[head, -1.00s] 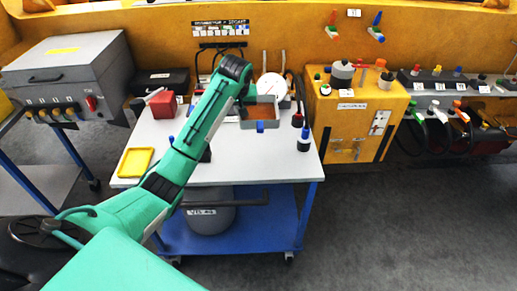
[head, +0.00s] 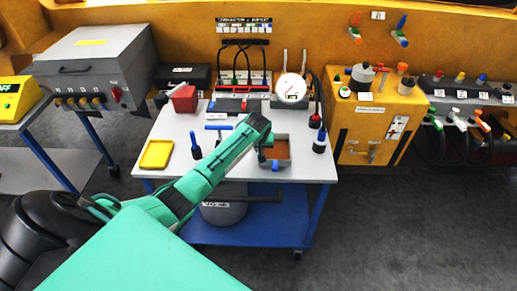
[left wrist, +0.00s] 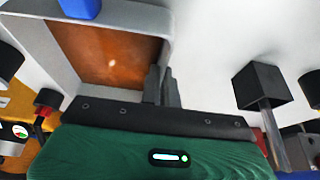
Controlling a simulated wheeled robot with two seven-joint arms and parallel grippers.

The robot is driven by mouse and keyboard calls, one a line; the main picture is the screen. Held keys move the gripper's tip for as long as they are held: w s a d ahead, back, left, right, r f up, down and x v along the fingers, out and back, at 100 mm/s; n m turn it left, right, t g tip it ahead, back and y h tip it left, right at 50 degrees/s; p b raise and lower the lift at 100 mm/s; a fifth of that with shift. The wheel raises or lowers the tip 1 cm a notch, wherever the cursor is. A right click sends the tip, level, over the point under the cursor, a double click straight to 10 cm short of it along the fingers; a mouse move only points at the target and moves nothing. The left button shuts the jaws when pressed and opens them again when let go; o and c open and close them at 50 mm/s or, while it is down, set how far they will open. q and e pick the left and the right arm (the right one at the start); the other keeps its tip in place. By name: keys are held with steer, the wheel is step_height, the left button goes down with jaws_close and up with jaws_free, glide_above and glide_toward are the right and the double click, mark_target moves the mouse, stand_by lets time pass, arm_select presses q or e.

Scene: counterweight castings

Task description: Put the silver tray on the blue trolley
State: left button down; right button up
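The silver tray (head: 289,172), a grey open box with a brown inside, is over the front right of a blue-framed trolley's pale top (head: 230,172). I cannot tell whether it touches the top. My left gripper (head: 266,160) is at the tray's left side. In the left wrist view its fingers (left wrist: 161,88) are close together on the wall of the tray (left wrist: 115,12), whose brown floor shows beside them. A blue piece (left wrist: 80,7) shows on the tray's far wall. My right gripper is not in view.
A red box (head: 184,99), yellow dish (head: 156,154), dial gauge (head: 291,88) and blue-capped bottles (head: 319,142) stand on the same trolley. A bucket (head: 222,213) is on its blue lower shelf. Another blue-legged table (head: 20,117) stands left. Floor at right is clear.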

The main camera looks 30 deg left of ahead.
arm_select(q)
steer(key=shift+f, duration=0.65)
steer(key=c, duration=1.7)
jaws_free()
steer(key=shift+f, duration=0.1)
steer(key=shift+s+d+r, duration=0.1)
steer(key=shift+s+r, duration=0.05)
steer(key=shift+r, duration=0.5)
steer(key=b+v, duration=0.2)
steer(key=v, duration=0.9)
steer(key=shift+f, duration=0.1)
